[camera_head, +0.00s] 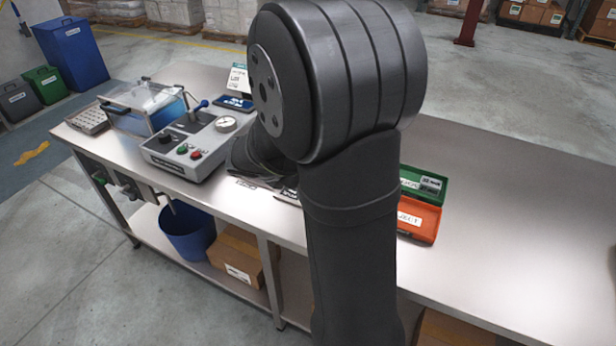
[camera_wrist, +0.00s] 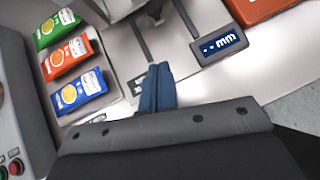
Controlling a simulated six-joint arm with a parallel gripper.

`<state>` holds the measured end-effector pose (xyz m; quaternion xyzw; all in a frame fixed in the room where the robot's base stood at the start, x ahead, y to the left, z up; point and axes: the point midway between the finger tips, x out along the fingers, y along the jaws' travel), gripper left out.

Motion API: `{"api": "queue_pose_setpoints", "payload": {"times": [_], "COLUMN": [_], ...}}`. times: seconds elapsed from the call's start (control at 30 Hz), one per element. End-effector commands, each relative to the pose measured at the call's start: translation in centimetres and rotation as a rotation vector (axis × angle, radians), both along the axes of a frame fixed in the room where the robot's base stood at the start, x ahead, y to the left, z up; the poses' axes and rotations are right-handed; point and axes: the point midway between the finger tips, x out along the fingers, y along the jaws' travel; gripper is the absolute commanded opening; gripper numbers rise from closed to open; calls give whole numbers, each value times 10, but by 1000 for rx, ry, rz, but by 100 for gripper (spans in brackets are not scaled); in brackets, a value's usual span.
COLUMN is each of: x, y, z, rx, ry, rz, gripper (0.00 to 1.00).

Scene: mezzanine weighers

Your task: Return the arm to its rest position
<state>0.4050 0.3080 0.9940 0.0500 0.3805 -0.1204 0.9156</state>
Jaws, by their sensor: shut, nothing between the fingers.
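My arm (camera_head: 350,200) rises through the middle of the head view, bent over at a large round joint, and covers much of the bench behind it. My gripper (camera_wrist: 157,88) shows in the wrist view as two blue fingertips close together, shut and empty. They are over the pale bench top, beside a grey instrument with a dark "mm" display (camera_wrist: 217,45). In the head view the fingertips are hidden behind my arm.
Green (camera_wrist: 55,28), orange (camera_wrist: 67,58) and blue (camera_wrist: 78,92) packets lie left of the fingers. A control box with a gauge (camera_head: 190,145) stands left on the bench. Green (camera_head: 425,183) and orange (camera_head: 418,219) trays sit right of my arm. The bench's right side (camera_head: 510,220) is clear.

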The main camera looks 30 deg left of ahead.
Motion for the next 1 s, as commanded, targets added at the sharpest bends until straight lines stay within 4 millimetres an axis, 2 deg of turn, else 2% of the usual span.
{"api": "queue_pose_setpoints", "payload": {"times": [0.2,0.57,0.77,1.0], "x": [-8,-5,13,44], "y": [1,1,-5,-13], "z": [7,4,-14,-47], "rx": [-1,-2,-3,-4], "ry": [1,2,3,3], "rz": [0,-1,-2,-3], "gripper": [0,0,0,0]}}
